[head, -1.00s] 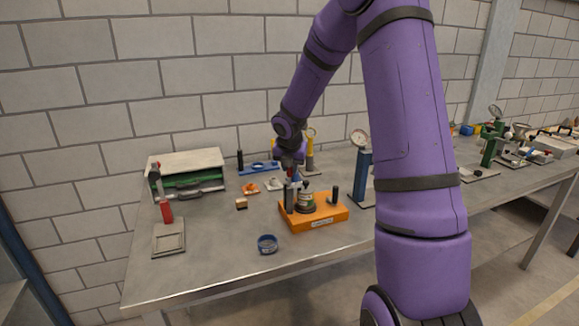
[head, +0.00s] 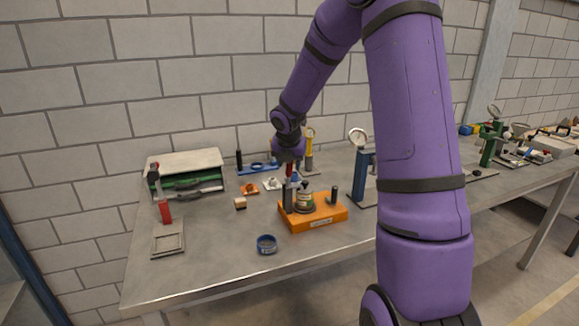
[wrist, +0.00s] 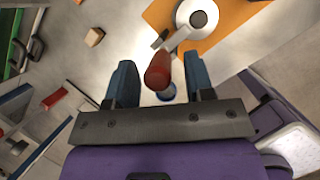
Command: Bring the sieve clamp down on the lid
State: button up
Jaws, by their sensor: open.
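The sieve clamp stands on an orange base (head: 318,221) on the table, which also shows in the wrist view (wrist: 232,18).
A blue dish (head: 267,244) lies in front of the base. A small wooden block (head: 240,203) lies to the left. A gauge stand (head: 360,172) is close on the right.

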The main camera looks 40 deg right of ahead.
jog(key=v, duration=0.8)
jog(key=shift+r, duration=0.4)
jog(key=shift+s+a, duration=0.1)
jog(key=shift+s, duration=0.05)
jog(key=s+a+r+m, duration=0.5)
jog(key=s+a+m, duration=0.1)
jog(key=s+m, duration=0.15)
jog(key=s+a+r+m, duration=0.5)
jog(key=s+a+m, duration=0.1)
jog(key=s, duration=0.2)
jog(key=s+a+m+y, duration=0.1)
jog(key=s+a+m, duration=0.2)
jog(key=s+m, duration=0.3)
jog(key=s+a+m+t+y, duration=0.1)
jog(key=s+a+m+y, duration=0.1)
jog(key=s+m, duration=0.4)
jog(key=s+a, duration=0.1)
jog(key=s, duration=0.2)
jog(key=shift+s+t, duration=0.2)
jog(key=shift+t, duration=0.1)
